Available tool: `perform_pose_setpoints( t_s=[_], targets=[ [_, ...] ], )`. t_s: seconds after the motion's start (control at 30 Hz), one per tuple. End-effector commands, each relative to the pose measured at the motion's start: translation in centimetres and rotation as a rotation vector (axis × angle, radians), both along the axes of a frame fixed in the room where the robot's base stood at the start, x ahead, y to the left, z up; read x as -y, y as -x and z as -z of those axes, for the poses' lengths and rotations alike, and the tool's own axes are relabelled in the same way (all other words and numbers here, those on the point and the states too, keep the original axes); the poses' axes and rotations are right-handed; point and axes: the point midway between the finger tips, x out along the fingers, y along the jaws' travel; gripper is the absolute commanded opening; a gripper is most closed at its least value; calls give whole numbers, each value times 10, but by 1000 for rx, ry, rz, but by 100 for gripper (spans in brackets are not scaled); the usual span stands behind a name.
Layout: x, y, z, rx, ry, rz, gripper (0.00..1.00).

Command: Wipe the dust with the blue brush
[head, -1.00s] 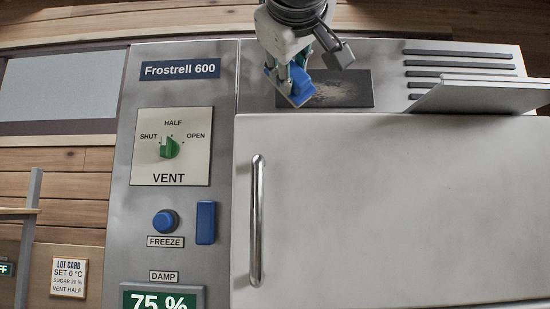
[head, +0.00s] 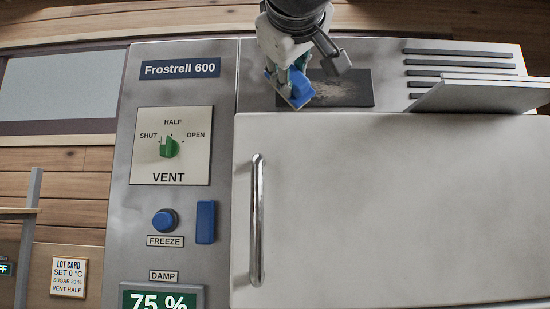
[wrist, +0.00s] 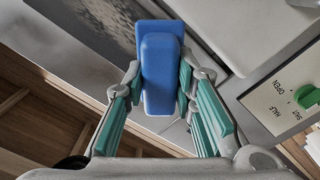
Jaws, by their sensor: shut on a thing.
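The blue brush (head: 302,89) is held in my gripper (head: 288,84) at the left part of a dark panel on the machine's top. In the wrist view the brush (wrist: 160,75) stands between the green-padded fingers of my gripper (wrist: 158,88), which are shut on it. The pale brown dust (head: 336,90) lies on the dark panel (head: 362,98), just right of the brush. Part of the panel is hidden by my gripper. I cannot tell whether the brush touches the panel.
Right of the panel are dark vent slots (head: 458,62) and a raised grey plate (head: 480,95). In front is a large pale lid (head: 400,200) with a metal handle (head: 257,220). The left control panel has a green vent knob (head: 169,146) and a blue freeze button (head: 165,221).

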Motion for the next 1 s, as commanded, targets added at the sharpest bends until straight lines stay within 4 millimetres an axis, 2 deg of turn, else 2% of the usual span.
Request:
perform_pose_setpoints(
  t_s=[0.47,0.8,1.0],
  targets=[
    [2,-5,-1,1,0,0,2],
    [27,-2,-1,2,0,-1,2],
    [34,-2,0,2,0,-1,2]
  ],
)
